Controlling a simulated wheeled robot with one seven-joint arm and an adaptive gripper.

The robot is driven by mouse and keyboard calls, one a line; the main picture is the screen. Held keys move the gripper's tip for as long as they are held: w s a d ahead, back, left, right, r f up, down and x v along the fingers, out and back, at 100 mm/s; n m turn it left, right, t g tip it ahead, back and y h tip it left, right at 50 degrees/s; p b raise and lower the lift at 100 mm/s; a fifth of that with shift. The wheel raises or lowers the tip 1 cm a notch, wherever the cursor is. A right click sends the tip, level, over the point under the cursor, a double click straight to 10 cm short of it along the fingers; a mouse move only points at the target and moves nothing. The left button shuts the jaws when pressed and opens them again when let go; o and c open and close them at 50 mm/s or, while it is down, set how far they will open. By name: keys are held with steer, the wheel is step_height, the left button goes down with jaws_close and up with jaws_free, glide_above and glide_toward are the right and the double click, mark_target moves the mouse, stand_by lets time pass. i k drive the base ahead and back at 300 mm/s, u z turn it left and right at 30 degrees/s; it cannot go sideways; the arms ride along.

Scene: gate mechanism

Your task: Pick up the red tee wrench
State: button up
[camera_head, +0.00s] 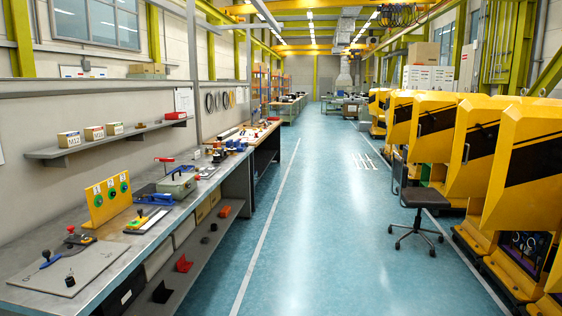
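A small red T-shaped piece (165,160) shows on the long grey workbench (208,178) at the left, behind a grey-green box with a handle (177,186). It looks like the red tee wrench, but it is too small to tell for sure. Its bar appears level, and its lower part is hard to make out. My gripper and arm are not in view.
A yellow panel with green round parts (109,201) stands on the bench. A grey plate (78,268) with a blue-handled tool (51,259) lies nearer. A black stool (418,215) and yellow machines (470,140) stand right. The blue floor (300,215) between is clear.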

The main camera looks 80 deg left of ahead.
mark_target(156, 159)
steer(key=u, duration=3.55)
steer(key=k, duration=0.55)
steer(key=z, duration=0.55)
steer(key=i, duration=0.95)
steer(key=z, duration=0.6)
steer(key=i, duration=3.25)
steer(key=u, duration=1.05)
steer(key=i, duration=0.8)
steer(key=u, duration=1.05)
